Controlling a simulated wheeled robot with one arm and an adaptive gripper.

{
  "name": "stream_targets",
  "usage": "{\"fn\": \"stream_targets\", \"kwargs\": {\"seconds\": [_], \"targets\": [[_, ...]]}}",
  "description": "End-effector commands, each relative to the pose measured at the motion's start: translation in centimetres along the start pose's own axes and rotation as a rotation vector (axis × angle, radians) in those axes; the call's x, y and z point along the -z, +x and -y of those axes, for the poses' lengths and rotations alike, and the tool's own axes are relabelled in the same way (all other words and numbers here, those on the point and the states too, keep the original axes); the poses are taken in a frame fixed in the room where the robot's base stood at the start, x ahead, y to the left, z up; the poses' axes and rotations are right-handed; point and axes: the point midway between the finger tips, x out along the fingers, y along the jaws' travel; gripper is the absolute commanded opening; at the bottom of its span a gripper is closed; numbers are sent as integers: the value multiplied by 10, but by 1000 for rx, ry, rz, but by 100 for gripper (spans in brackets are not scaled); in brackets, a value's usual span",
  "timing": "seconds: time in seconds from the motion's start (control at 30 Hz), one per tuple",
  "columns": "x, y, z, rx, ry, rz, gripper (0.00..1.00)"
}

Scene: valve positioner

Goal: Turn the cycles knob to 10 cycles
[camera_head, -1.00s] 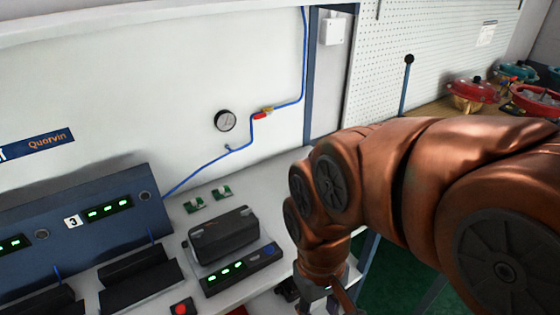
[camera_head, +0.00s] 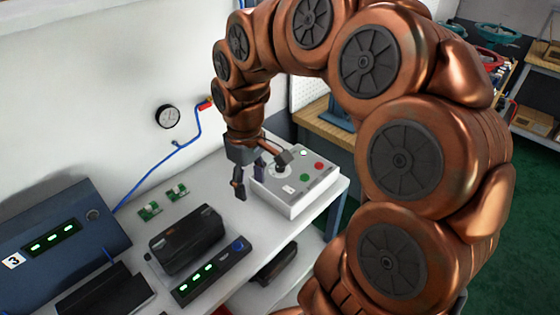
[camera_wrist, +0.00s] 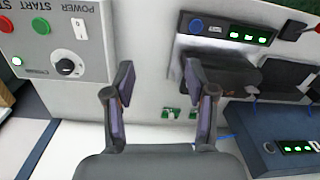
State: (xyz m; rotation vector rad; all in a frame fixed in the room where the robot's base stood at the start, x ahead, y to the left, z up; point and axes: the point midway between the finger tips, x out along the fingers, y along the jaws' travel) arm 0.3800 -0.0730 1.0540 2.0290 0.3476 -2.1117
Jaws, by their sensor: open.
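The cycles knob (camera_wrist: 67,67) is a black round knob on a pale dial. It sits on the light grey control box (camera_wrist: 90,72), which appears upside down at the left of the wrist view. Its scale is too small to read. In the head view the control box (camera_head: 312,198) stands at the right end of the bench, and my gripper and its fingers cover the knob's area. My gripper (camera_head: 262,176) is open and empty, pointing down beside the box's left part. In the wrist view my gripper (camera_wrist: 160,78) is to the right of the knob, apart from it.
A black device (camera_head: 187,240) and a panel with green displays (camera_head: 211,272) are left of the box. A blue unit (camera_head: 62,225) stands further left. Two small green boards (camera_head: 163,200) lie near the wall, below a gauge (camera_head: 167,116) with a blue hose.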

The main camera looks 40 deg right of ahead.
Motion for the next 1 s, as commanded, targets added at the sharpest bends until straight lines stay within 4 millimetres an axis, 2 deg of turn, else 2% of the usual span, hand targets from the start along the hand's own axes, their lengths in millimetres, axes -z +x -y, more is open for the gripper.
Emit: {"fn": "stream_targets", "kwargs": {"seconds": [0.1, 0.3, 0.53, 0.7, 0.87, 1.0], "targets": [[20, -1, -33, 1, -12, -14, 56], [42, 3, -93, -10, -17, -35, 56], [49, 15, -156, -25, -2, -38, 56], [47, 22, -179, -32, 6, -35, 56], [46, 27, -186, -36, 7, -33, 56], [46, 41, -186, -34, 9, -31, 56]]}}
